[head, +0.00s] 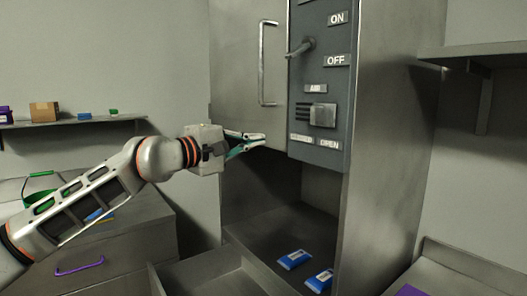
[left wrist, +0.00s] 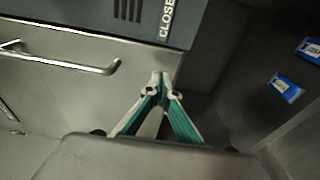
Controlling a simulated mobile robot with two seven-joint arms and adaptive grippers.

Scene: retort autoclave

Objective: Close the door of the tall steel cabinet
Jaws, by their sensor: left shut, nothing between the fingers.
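The tall steel cabinet (head: 385,150) stands at the middle right of the head view. Its steel door panel (head: 235,75) carries a long vertical bar handle (head: 264,65); the handle also shows in the left wrist view (left wrist: 65,58). An open, dark space shows below the panel, with the inside floor visible. My left gripper (head: 258,140) is shut and empty, its fingertips near the panel's lower edge, below the handle. In the left wrist view its fingertips (left wrist: 161,82) meet in front of the steel surface; I cannot tell whether they touch it. My right gripper is not in view.
A dark control panel (head: 322,95) with a lever is on the cabinet front. Blue packets (head: 295,260) lie inside the cabinet. An open tray or drawer (head: 200,272) lies below. A drawer unit (head: 150,225) stands left, a wall shelf (head: 480,50) right.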

